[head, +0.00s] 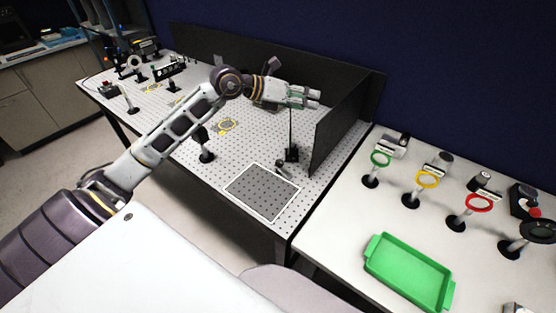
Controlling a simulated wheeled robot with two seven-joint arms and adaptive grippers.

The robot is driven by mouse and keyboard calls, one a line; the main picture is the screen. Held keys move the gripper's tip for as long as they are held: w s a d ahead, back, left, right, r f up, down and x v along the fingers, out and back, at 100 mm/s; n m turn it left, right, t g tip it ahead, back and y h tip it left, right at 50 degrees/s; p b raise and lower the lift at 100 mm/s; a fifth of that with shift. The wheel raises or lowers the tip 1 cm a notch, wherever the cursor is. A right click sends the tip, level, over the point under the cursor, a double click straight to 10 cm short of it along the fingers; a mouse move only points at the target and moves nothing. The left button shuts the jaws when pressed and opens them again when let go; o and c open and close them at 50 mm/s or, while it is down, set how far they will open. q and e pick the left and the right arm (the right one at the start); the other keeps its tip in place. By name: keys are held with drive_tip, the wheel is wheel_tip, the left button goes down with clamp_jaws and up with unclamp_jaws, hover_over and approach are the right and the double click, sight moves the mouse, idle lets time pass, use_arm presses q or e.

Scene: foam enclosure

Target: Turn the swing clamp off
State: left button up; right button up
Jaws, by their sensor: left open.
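My left arm reaches across the perforated optical table, and its gripper (314,98) is open near the dark foam wall at the table's right end. Just below the gripper, a thin dark post (291,130) rises from a black base (292,154) on the table. A small grey and dark lever-like piece (282,167) sits at the front left of that base. It may be the swing clamp, but it is too small to tell its state. The gripper is above the base, and its fingers appear empty. My right gripper is not in view.
Dark foam walls (342,122) close the table's back and right end. A white-bordered dark grid square (262,192) lies at the front. A post mount (205,147) stands left. The right table holds a green tray (408,272) and several ring mounts (427,180).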

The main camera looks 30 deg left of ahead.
sight(279, 161)
use_arm(q)
drive_tip(key=s+a+f+m+g+y, duration=0.4)
drive_tip(key=s+a+f+g+y, duration=0.2)
drive_tip(key=f, duration=0.6)
drive_tip(key=s+a, duration=0.2)
drive_tip(key=a, duration=0.1)
drive_tip(key=shift+s, duration=0.2)
drive_tip(key=shift+d, duration=0.1)
drive_tip(key=shift+a+p+x, duration=0.15)
drive_tip(key=shift+p+x, duration=0.45)
drive_tip(key=shift+x, duration=2.85)
drive_tip(key=shift+a+p+x, duration=0.1)
drive_tip(key=shift+p+x, duration=0.45)
drive_tip(key=shift+x, duration=2.85)
drive_tip(key=shift+s+f, duration=0.15)
drive_tip(key=c, duration=1)
